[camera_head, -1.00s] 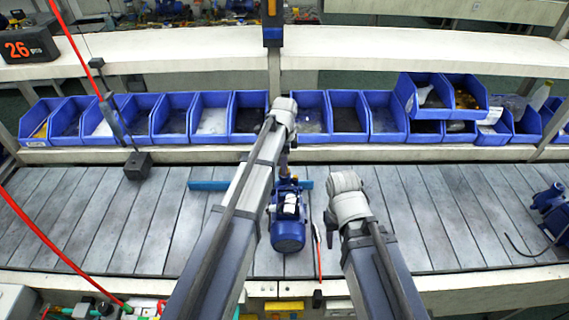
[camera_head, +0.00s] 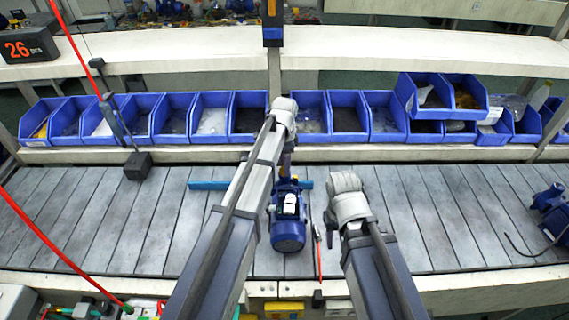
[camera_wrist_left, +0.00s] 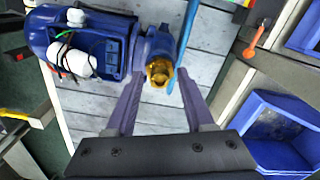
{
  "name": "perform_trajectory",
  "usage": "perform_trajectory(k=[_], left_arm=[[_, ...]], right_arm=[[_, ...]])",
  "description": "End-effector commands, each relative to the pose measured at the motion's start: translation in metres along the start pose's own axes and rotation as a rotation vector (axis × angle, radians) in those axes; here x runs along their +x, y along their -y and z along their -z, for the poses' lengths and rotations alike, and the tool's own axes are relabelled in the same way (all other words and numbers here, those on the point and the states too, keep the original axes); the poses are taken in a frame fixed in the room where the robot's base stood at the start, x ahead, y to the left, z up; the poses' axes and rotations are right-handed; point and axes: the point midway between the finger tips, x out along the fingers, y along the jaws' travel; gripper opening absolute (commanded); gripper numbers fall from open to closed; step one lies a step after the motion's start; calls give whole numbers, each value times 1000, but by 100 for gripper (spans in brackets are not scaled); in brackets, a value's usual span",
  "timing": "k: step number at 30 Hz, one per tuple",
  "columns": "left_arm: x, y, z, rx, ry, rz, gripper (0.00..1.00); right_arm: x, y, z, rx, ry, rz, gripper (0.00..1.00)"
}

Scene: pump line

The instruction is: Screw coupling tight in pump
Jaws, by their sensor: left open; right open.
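The blue pump (camera_head: 288,228) lies on the slatted conveyor in the middle, its motor end towards me. In the left wrist view the pump (camera_wrist_left: 98,45) fills the upper left. The brass coupling (camera_wrist_left: 158,72) sits at the mouth of the pump's blue end piece; how deep it sits I cannot tell. My left gripper (camera_wrist_left: 163,76) is open, its fingertips on either side of the coupling with gaps showing. In the head view my left gripper (camera_head: 287,164) is partly hidden behind its arm. My right gripper (camera_head: 330,222) is right of the pump, apart from it, mostly hidden under its wrist.
A flat blue bar (camera_head: 207,185) lies across the conveyor behind the pump. A red-tipped tool (camera_head: 319,258) is between the pump and my right arm. Blue bins (camera_head: 212,118) line the back. Another blue pump (camera_head: 552,212) stands far right.

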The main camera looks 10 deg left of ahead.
Motion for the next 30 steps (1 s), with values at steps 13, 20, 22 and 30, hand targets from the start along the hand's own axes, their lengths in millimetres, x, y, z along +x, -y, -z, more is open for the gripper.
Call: perform_trajectory(k=[13, 20, 22, 30], left_arm=[[0, 0, 0, -291, 0, 0, 53], [0, 0, 0, -299, 0, 0, 53], [0, 0, 0, -299, 0, 0, 53], [0, 0, 0, -298, 0, 0, 32]], right_arm=[[0, 0, 0, 0, 0, 0, 50], [0, 0, 0, 0, 0, 0, 50], [0, 0, 0, 0, 0, 0, 50], [0, 0, 0, 0, 0, 0, 50]])
